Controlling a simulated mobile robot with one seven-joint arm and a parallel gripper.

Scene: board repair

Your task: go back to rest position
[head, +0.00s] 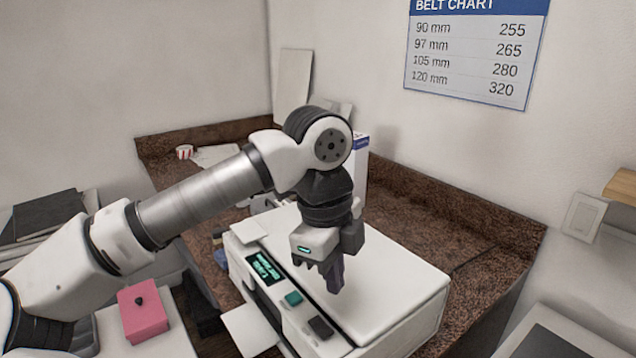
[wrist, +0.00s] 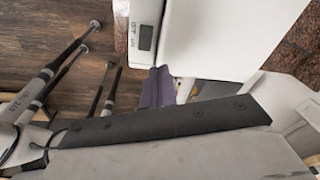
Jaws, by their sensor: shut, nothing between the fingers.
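My gripper (head: 333,277) hangs pointing down above the white machine in the head view, its fingers together and empty. The white machine (head: 400,280) has a dark display with green text on its front and sits at the counter's front edge. My fingers also show in the wrist view (wrist: 158,85) as dark purple shapes held together. In the wrist view the white machine (wrist: 210,40) is at the top, with a small grey display on it. The arm reaches in from the left with its elbow raised.
A brown speckled counter (head: 440,235) runs along the walls. A pink box (head: 143,312) with a black knob stands on a white surface at lower left. A belt chart (head: 475,50) hangs on the wall. A striped cup (head: 184,152) stands at the back left.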

